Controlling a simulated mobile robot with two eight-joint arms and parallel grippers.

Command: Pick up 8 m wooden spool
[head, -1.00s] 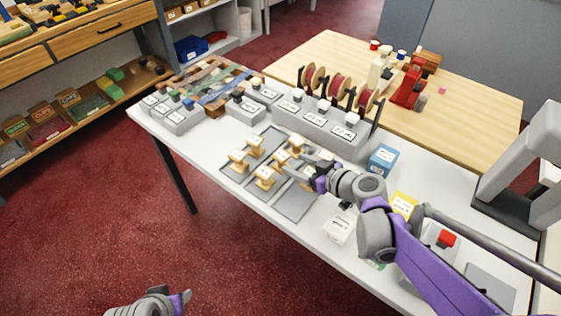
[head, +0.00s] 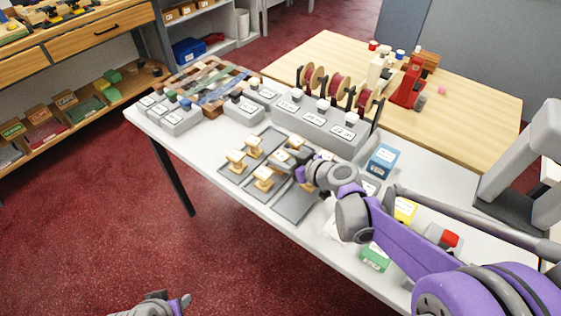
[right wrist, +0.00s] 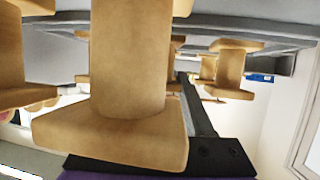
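Several small wooden spools stand on grey trays on the white table in the head view, one at the front (head: 263,176) and one at the left (head: 236,158). Their labels are too small to read, so I cannot tell which is 8 m. My right gripper (head: 301,168) is low at the right side of the spool group, its fingertips partly hidden. In the right wrist view a wooden spool (right wrist: 128,60) fills the near left and centre, with one dark finger (right wrist: 215,155) close beside its flange. Whether the fingers close on it is unclear. My left gripper (head: 180,303) is at the bottom edge, away from the table.
A grey holder (head: 318,130) with labelled blocks stands behind the spools, near red ribbon reels (head: 338,87). A blue box (head: 382,160), yellow box (head: 405,209) and green box (head: 375,257) lie right, around my right arm. A bare tray area (head: 293,205) lies in front.

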